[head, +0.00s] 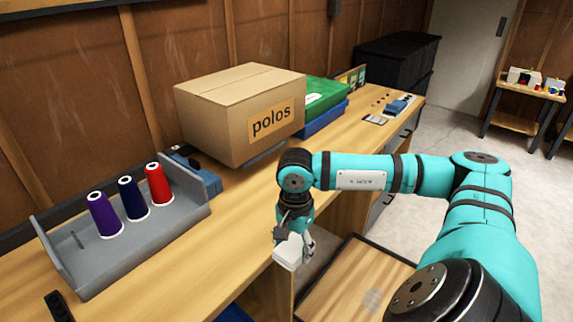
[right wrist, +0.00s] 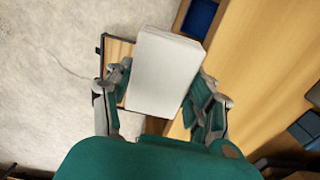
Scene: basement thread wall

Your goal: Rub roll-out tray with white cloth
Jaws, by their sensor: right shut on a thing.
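The white cloth (head: 288,251) is a folded pale block held in my right gripper (head: 294,238), which is shut on it. In the right wrist view the cloth (right wrist: 165,68) fills the space between the fingers of the right gripper (right wrist: 162,82). The roll-out tray (head: 345,285) is a wooden panel with a dark rim, low beside the bench. A faint greyish patch shows on it near my arm. The cloth is above and left of the tray in the head view, apart from it. In the wrist view the cloth hides most of the tray (right wrist: 118,50). My left gripper is not in view.
The wooden bench (head: 180,262) runs along the wall. On it stand a grey rack (head: 150,235) with purple, navy and red thread cones, a box marked polos (head: 235,115) and a green bin (head: 325,92). Pale floor (head: 465,125) lies open to the right.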

